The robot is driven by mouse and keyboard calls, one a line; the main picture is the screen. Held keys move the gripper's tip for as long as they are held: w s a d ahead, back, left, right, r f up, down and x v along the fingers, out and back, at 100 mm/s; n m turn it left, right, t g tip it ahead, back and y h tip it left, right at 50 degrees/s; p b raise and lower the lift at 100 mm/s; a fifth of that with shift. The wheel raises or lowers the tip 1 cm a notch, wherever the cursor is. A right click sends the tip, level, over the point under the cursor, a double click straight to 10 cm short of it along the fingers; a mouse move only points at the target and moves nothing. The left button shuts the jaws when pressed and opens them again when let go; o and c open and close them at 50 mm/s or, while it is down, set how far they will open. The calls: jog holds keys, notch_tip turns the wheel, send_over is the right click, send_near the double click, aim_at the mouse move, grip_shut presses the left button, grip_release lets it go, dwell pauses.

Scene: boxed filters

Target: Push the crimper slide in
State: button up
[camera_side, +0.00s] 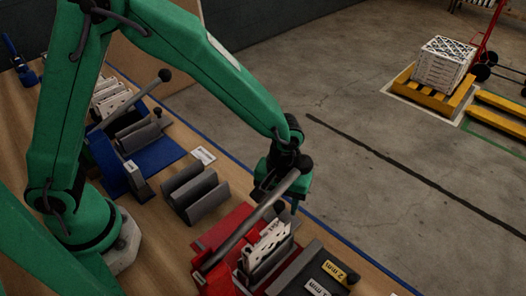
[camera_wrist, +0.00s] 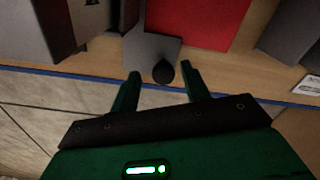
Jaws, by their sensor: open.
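The red crimper (camera_side: 222,232) stands on the bench in the side view, with a long grey lever (camera_side: 250,222) that ends in a black knob (camera_side: 304,163). A white pleated filter (camera_side: 266,246) stands upright in it. In the wrist view, part of the red base (camera_wrist: 205,18) shows beside a grey plate (camera_wrist: 150,48). A dark knob (camera_wrist: 163,72) appears between my open fingers; I cannot tell whether it belongs to the lever or the slide. My gripper (camera_wrist: 161,70) is empty and shows above the crimper's far side in the side view, partly behind the lever. Contact cannot be told.
A blue fixture (camera_side: 163,160) with its own lever stands to the left. A grey trough (camera_side: 195,193) lies between the fixtures. Dark blocks with yellow and white labels (camera_side: 334,271) stand right of the crimper. The bench's blue edge (camera_side: 345,240) runs close behind.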

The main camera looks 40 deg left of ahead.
jog(key=shift+a, duration=1.1)
jog(key=a, duration=0.4)
jog(key=shift+a, duration=0.25)
notch_tip(320, 180, up, 8)
jog(key=s+a+r+m+t, duration=0.3)
jog(key=s+a+r, duration=0.5)
jog(key=a+r, duration=0.4)
jog(key=shift+s+a+r+t, duration=0.15)
jog(key=shift+a+r+t, duration=0.1)
jog(key=shift+a+t, duration=0.45)
